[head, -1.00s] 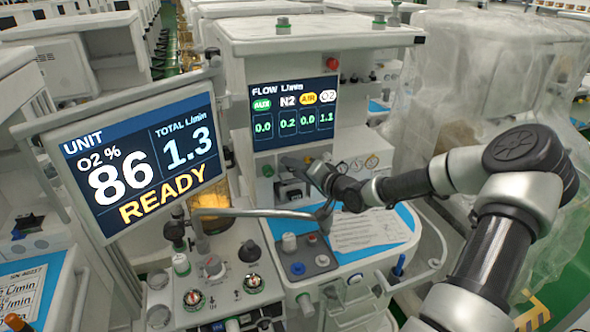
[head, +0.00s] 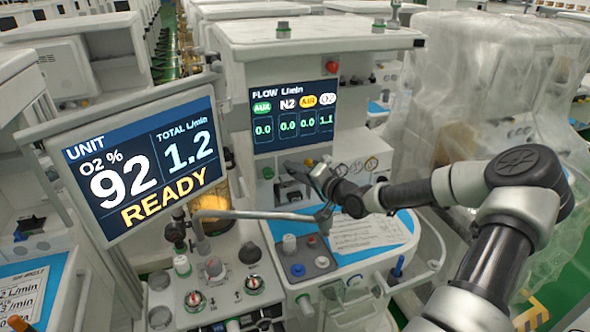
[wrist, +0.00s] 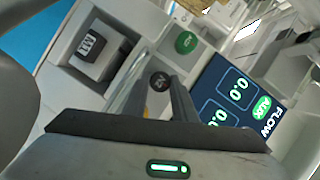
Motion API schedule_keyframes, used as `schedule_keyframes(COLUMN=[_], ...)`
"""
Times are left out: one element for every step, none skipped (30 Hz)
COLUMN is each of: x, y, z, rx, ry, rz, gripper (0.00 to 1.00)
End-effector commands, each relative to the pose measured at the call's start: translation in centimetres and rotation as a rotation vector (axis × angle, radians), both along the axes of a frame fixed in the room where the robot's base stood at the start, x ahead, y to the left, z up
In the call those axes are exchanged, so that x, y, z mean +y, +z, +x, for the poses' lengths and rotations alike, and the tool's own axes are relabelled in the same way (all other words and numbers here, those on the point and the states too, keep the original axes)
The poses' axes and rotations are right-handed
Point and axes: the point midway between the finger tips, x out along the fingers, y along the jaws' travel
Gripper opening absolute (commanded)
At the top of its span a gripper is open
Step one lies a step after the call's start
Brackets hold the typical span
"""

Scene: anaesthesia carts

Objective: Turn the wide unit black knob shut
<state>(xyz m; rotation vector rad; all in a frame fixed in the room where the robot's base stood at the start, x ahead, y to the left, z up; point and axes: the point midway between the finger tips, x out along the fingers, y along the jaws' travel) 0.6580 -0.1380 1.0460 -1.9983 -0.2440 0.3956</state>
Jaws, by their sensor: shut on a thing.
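The wide unit (head: 312,48) stands in the middle of the head view with its FLOW screen (head: 292,112) lit. The black knob (wrist: 160,80) shows in the wrist view, with pale lettering on its face, between the two fingertips of my gripper (wrist: 159,92). My gripper is shut on it. In the head view my gripper (head: 303,170) reaches the panel just below the screen and largely hides the knob. The screen reads AUX 0.0, N2 0.0, AIR 0.0 and O2 1.1.
A green knob (wrist: 186,42) sits beside the black one. A dark boxy part (wrist: 93,53) sits in a recess nearby. The UNIT monitor (head: 145,165) reads O2 92, total 1.2, READY. A metal arm (head: 250,214) crosses below my gripper. Plastic-draped equipment (head: 500,75) stands right.

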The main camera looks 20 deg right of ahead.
Motion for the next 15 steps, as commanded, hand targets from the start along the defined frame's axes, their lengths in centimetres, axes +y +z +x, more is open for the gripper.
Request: schedule_keyframes(x=[0.01, 0.01, 0.01, 0.01, 0.02, 0.02, 0.02, 0.02, 0.02, 0.01, 0.02, 0.02, 0.02, 0.02, 0.01], y=[-0.04, -0.04, -0.04, -0.04, -0.04, -0.04, -0.04, -0.04, -0.04, -0.04, -0.03, -0.03, -0.03, -0.03, -0.03], z=[-0.01, -0.01, -0.01, -0.01, -0.02, -0.02, -0.02, -0.02, -0.02, -0.01, 0.0, 0.0, 0.0, 0.0, 0.0], rx=[0.001, 0.001, 0.001, 0.001, 0.001, 0.001, 0.0, 0.0, 0.0, 0.0, 0.0, 0.0, 0.0, 0.0, 0.0], ry=[0.0, 0.0, 0.0, 0.0, 0.0, 0.0, 0.0, 0.0, 0.0, 0.0, 0.0, 0.0, 0.0, 0.0, 0.0], rz=[0.002, 0.002, 0.002, 0.002, 0.002, 0.002, 0.001, 0.001, 0.001, 0.001, 0.001, 0.001, 0.001, 0.001, 0.001], gripper=[0.02, 0.02, 0.02, 0.02, 0.02, 0.31, 0.36, 0.41, 0.43, 0.43, 0.43, 0.43, 0.43, 0.43, 0.43])
